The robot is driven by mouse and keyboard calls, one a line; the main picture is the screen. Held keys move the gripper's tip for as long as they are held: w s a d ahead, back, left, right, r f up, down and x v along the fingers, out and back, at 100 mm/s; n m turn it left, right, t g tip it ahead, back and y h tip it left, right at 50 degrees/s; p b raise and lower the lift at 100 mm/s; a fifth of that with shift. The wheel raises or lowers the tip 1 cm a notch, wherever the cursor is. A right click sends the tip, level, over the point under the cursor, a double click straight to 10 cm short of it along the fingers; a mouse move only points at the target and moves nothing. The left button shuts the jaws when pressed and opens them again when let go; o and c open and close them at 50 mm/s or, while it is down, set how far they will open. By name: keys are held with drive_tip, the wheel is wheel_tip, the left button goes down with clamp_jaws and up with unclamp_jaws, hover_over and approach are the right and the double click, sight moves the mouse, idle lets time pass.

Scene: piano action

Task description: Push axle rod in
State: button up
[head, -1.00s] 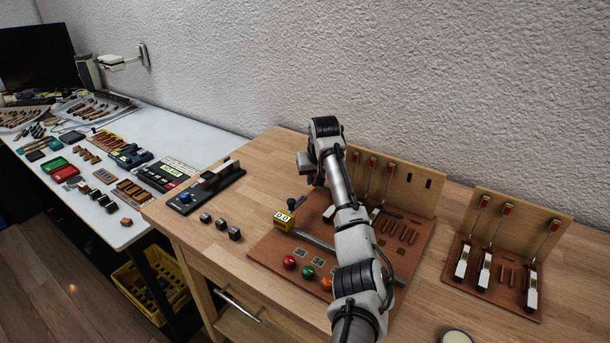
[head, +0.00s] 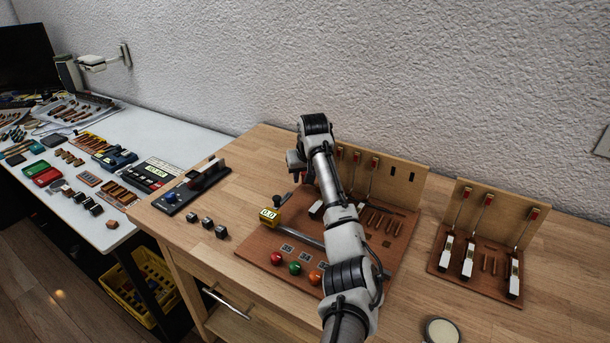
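A grey metal rod (head: 298,236), which looks like the axle rod, lies along the red-brown board (head: 262,257) on the wooden bench. Its left end is near a yellow box with a 0.0 display (head: 270,215); its right end runs behind my arm. I cannot tell how far in it sits. My gripper (head: 299,176) is at the far side of my bent arm, above the back left of the board and apart from the rod. Its fingers are too small and too hidden to tell open from shut.
Upright wooden panel (head: 403,176) with red-tipped levers stands at the board's back. A second lever board (head: 470,278) is at right. Small dark cubes (head: 207,223) and a black device (head: 190,190) are left.

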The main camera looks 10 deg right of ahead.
drive_tip(key=shift+r, duration=0.1)
drive_tip(key=b+v, duration=0.3)
drive_tip(key=v, duration=1)
drive_tip(key=shift+r, duration=0.3)
drive_tip(key=shift+s, duration=0.1)
